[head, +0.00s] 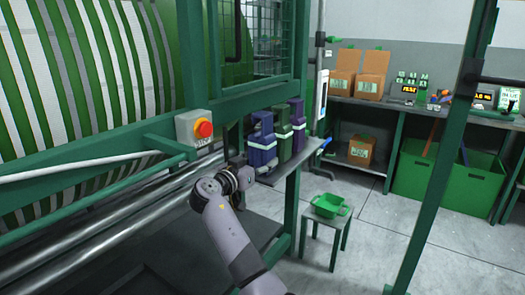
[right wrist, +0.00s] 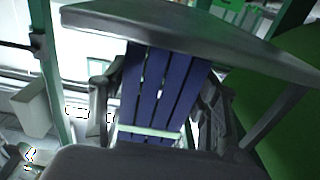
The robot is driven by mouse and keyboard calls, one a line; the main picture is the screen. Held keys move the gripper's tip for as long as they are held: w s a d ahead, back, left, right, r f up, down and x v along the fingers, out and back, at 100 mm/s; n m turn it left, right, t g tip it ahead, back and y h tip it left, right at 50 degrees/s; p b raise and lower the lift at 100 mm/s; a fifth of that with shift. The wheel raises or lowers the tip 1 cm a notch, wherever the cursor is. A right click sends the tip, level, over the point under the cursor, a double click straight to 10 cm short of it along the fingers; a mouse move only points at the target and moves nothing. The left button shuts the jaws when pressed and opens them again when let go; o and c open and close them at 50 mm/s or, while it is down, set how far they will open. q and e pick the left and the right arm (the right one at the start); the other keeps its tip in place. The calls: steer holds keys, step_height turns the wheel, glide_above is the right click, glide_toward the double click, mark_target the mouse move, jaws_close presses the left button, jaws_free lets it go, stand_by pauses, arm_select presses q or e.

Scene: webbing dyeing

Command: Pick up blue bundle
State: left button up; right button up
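The blue bundle (head: 262,143) stands upright on a grey shelf (head: 290,165), nearest to me in a row of bundles. It has a pale band around it. My right gripper (head: 248,177) is at the near end of the shelf, low beside the blue bundle. In the right wrist view, the blue bundle (right wrist: 158,88) fills the space between the open fingers (right wrist: 160,92), one on each side. I cannot tell whether either finger touches it. My left gripper is not in view.
A green bundle (head: 281,134) and a purple bundle (head: 298,124) stand close behind the blue one. A red stop button (head: 204,129) is on the green machine frame at left. A stool with a green basket (head: 328,206) stands right of the shelf.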

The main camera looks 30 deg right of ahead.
steer(key=c, duration=0.8)
